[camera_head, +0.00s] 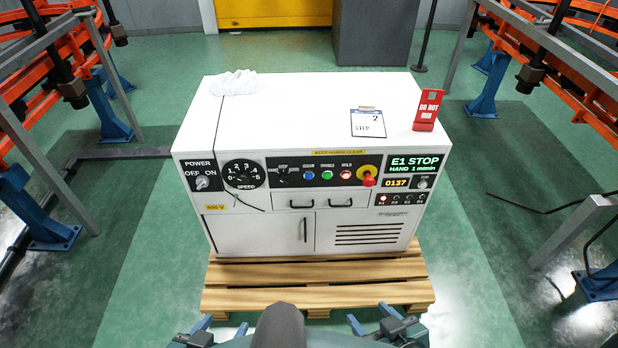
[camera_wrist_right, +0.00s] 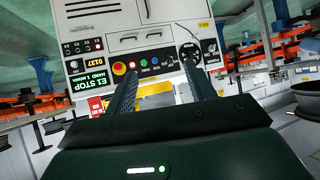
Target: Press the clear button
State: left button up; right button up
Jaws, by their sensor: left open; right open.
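The white control cabinet (camera_head: 310,108) stands ahead with its panel facing me. A small button (camera_head: 422,183) sits right of the orange 0137 counter (camera_head: 396,183); its label is too small to read. The screen (camera_head: 414,163) above reads E1 STOP, HAND 1 m/min. Blue (camera_head: 308,175), green (camera_head: 327,175) and red (camera_head: 345,174) buttons sit mid-panel. My left gripper (camera_head: 222,326) and right gripper (camera_head: 369,315) are low at the bottom edge, open, empty, and apart from the cabinet. In the right wrist view, the panel appears upside down beyond my right gripper (camera_wrist_right: 161,68).
A red emergency stop (camera_head: 369,180) is close to the red button. A red DO NOT RUN sign (camera_head: 429,110), a STEP 2 card (camera_head: 368,122) and a white cloth (camera_head: 235,83) are on the cabinet top. The wooden pallet (camera_head: 318,296) projects in front. Orange racks flank both sides.

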jog(key=shift+c, duration=0.5)
grip_shut()
dwell(1.2)
